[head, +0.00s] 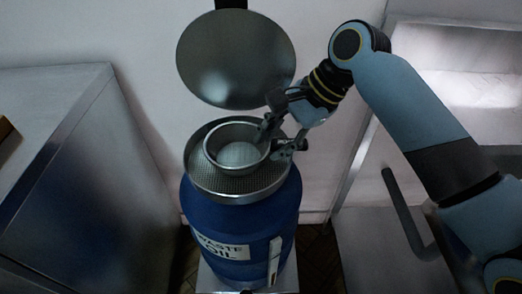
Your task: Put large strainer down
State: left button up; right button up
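A wide, round metal strainer with a perforated surface (238,186) sits level on top of the blue barrel (222,218). A smaller round metal bowl-shaped strainer (212,158) with a pale bottom sits inside it. I cannot tell for certain which of the two is the large strainer. My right gripper (277,141) is at the right side of the strainers, at their rims. Its two fingers are spread apart, one by the inner bowl's rim and one farther right, with no clear grip on either. My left gripper is not in view.
The barrel carries a "WASTE OIL" label (223,249). A round metal lid (236,58) stands raised behind it against the wall. A metal cabinet (100,190) is at left. A metal unit with a dark handle (405,215) is at right, partly behind my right arm.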

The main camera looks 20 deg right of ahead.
jog(key=v, duration=0.5)
jog(key=shift+r+p, duration=0.1)
jog(key=shift+p, duration=0.3)
